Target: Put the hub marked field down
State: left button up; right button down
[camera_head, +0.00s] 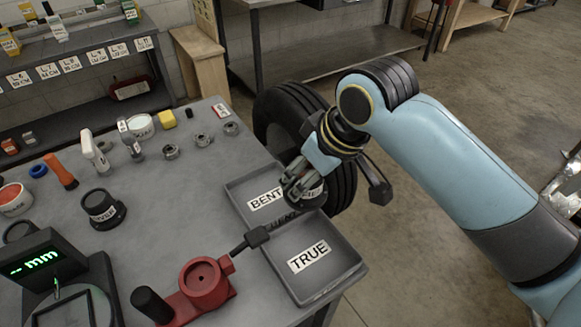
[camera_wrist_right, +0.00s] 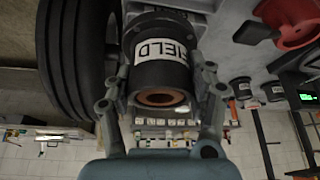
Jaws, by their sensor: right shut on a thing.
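My right gripper (camera_head: 300,185) is shut on the hub marked field. In the right wrist view the hub (camera_wrist_right: 163,73) is a dark cylinder with a white FIELD label and a copper-coloured bore, between the fingers of the gripper (camera_wrist_right: 162,100). In the head view the fingers partly hide the hub (camera_head: 311,200), which is at the right side of the tray labelled BENT (camera_head: 236,190). I cannot tell whether it touches the tray. The tray labelled TRUE (camera_head: 335,285) is nearer and empty. My left gripper is not in view.
A red fixture (camera_head: 205,287) with a black handle stands left of the TRUE tray. Another dark labelled hub (camera_head: 103,211) and a green-lit mm gauge (camera_head: 42,262) are at the left. A black tyre (camera_head: 285,105) stands beyond the bench edge. Bare bench (camera_head: 180,215) lies between.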

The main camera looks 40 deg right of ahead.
jog(key=shift+d, duration=0.2)
jog(key=shift+w+f, duration=0.1)
jog(key=shift+f, duration=0.1)
send_near(260, 193)
jog(key=shift+w+a+r, duration=0.1)
jog(key=shift+w+r, duration=0.05)
jog(key=shift+w, duration=0.35)
jog(key=shift+w+a+r, duration=0.1)
jog(key=shift+w+r, duration=0.1)
jog(key=shift+w, duration=0.3)
jog(key=shift+f, duration=2.05)
jog(key=shift+f, duration=0.15)
jog(key=shift+c, duration=2.1)
grip_release()
jog(key=p+v, duration=0.1)
jog(key=v, duration=1.1)
